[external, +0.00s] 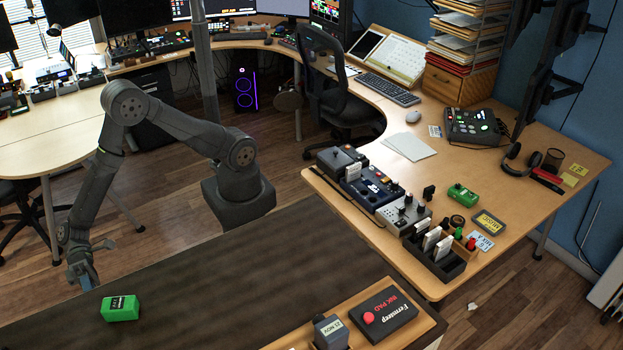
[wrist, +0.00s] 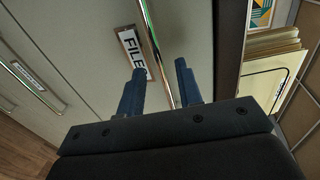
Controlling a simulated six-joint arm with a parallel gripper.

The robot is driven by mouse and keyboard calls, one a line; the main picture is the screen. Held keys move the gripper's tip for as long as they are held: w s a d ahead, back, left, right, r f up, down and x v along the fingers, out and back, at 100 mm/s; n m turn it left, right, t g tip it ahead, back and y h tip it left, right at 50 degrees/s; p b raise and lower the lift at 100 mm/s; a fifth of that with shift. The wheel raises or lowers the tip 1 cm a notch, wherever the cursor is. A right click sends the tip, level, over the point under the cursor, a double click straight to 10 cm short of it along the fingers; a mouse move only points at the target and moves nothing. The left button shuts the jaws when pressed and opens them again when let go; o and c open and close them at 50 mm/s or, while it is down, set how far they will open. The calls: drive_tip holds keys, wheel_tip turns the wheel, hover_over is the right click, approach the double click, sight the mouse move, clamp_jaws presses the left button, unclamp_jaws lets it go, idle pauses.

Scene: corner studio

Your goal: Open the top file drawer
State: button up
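In the wrist view, a pale drawer front (wrist: 100,25) carries a label (wrist: 133,52) whose visible letters read FILE. A long chrome handle (wrist: 152,38) runs beside the label. My gripper (wrist: 159,70) is open, with one blue finger on each side of the handle in this view. Whether either finger touches the handle I cannot tell. The lower end of the handle is hidden behind my gripper body. In the external view my gripper (external: 83,277) hangs low at the left, and the drawer front does not show there.
Another drawer with a label (wrist: 27,76) and a chrome handle (wrist: 38,88) is at the left of the wrist view. Folders (wrist: 270,50) stand at its right. In the external view a green box (external: 120,308) lies on the dark surface (external: 215,285) near my gripper.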

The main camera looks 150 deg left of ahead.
drive_tip(key=shift+x, duration=0.85)
drive_tip(key=shift+c, duration=0.4)
clamp_jaws()
drive_tip(key=f+v, duration=0.2)
drive_tip(key=v, duration=0.9)
drive_tip(key=s+f+v, duration=0.1)
drive_tip(key=f+v, duration=0.2)
drive_tip(key=v, duration=0.9)
drive_tip(key=shift+s, duration=0.2)
drive_tip(key=shift+r, duration=0.2)
drive_tip(key=shift+o, duration=0.4)
unclamp_jaws()
